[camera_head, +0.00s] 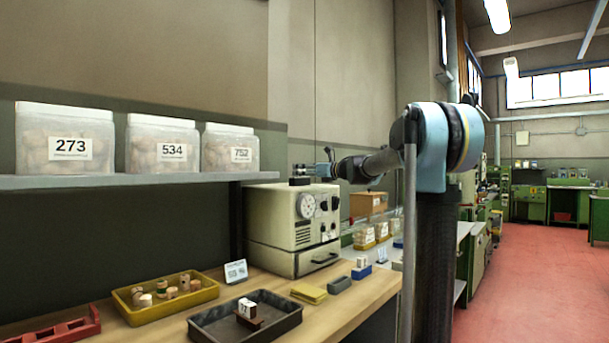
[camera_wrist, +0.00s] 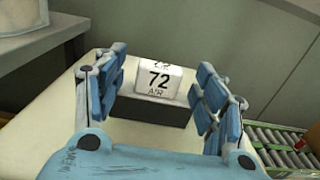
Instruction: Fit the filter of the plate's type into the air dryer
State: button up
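My gripper (camera_head: 325,168) is over the top of the cream machine (camera_head: 275,215), which has a round gauge and dark knobs. Gaps show between the fingers and the block. The white block sits at a black block (camera_wrist: 150,107) on the machine's cream top. A small card (camera_head: 236,271) stands on the bench left of the machine; its print is too small to read surely.
A black tray (camera_head: 285,322) holds a white labelled piece on a dark base (camera_head: 248,310). A yellow tray (camera_head: 128,313) holds several corks. A red rack (camera_head: 60,331), yellow pads (camera_head: 309,293) and small blocks (camera_head: 339,284) lie nearby. A shelf (camera_head: 150,180) carries numbered bins.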

jog(key=v, duration=1.2)
jog(key=shift+s, duration=0.1)
dwell(0.4)
